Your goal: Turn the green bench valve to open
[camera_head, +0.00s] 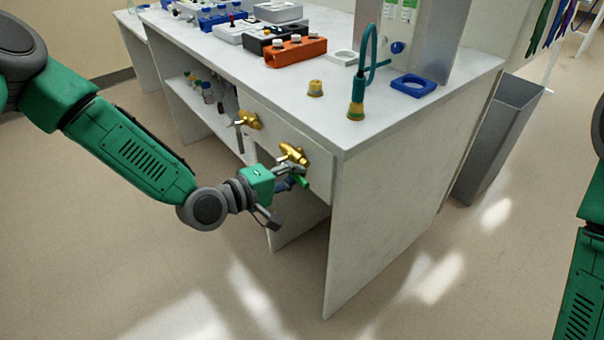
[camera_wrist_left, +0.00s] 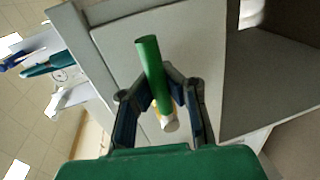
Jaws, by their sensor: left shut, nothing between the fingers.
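The green valve handle (camera_head: 304,181) points down from a brass valve (camera_head: 292,153) on the bench's front panel, near its right corner. My left gripper (camera_head: 293,177) is at this handle, just below the brass body. In the left wrist view the green handle (camera_wrist_left: 150,62) appears as a round bar crossing the fingertips of my left gripper (camera_wrist_left: 163,80). The fingers are shut with nothing held between them. Whether they touch the handle I cannot tell. Of my right arm only green links show at the right edge; its gripper is out of view.
A second brass valve (camera_head: 247,120) with a grey handle sits to the left on the panel. The bench top (camera_head: 310,112) carries an orange block (camera_head: 296,51), a blue holder (camera_head: 413,86) and a teal hose (camera_head: 358,92). A grey bin (camera_head: 497,135) stands right. Floor in front is clear.

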